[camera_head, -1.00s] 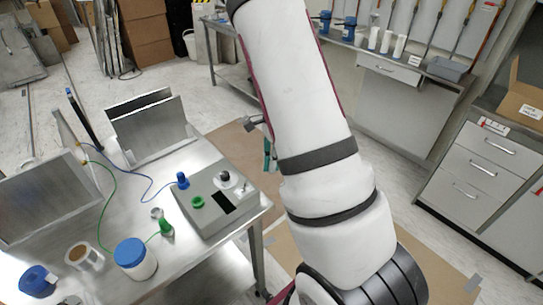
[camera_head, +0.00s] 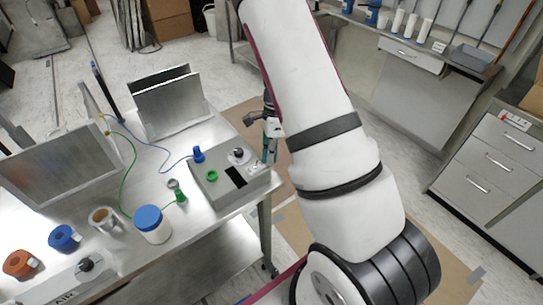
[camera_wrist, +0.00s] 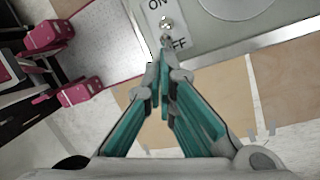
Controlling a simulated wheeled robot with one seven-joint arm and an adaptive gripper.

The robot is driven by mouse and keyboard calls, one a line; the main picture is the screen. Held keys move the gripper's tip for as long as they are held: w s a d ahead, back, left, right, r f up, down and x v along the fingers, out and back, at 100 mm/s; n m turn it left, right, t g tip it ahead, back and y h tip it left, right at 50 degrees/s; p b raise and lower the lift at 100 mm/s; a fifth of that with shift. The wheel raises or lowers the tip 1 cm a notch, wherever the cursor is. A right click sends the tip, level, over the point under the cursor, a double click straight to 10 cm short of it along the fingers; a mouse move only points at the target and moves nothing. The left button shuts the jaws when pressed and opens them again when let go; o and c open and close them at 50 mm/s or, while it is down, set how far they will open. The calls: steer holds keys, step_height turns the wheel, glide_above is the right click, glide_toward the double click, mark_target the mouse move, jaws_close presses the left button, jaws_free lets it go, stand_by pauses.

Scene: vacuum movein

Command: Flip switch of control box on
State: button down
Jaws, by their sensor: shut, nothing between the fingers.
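The grey control box (camera_head: 230,190) sits at the right end of the metal table in the head view. It has a black knob, a green button and a dark display. In the wrist view, its small metal toggle switch (camera_wrist: 166,22) sits between the ON and OFF labels. The lever appears to lean toward OFF, covering part of that label. My gripper (camera_head: 268,158) is at the box's right edge in the head view. In the wrist view, its teal fingers (camera_wrist: 161,62) are shut and empty, with tips just below the lever. I cannot tell whether they touch it.
The metal table (camera_head: 215,235) also carries a blue-lidded jar (camera_head: 152,224), a tape roll (camera_head: 104,219) and upright metal plates (camera_head: 172,105). Blue and green cables run to plugs near the box. Drawers (camera_head: 490,160) stand at the right. Open floor lies beyond the table's right edge.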

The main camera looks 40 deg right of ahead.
steer(key=shift+a+r+h, duration=0.1)
steer(key=shift+h, duration=0.3)
steer(key=shift+a+r+h+p, duration=0.2)
steer(key=shift+a+h+p, duration=0.1)
steer(key=shift+h, duration=0.3)
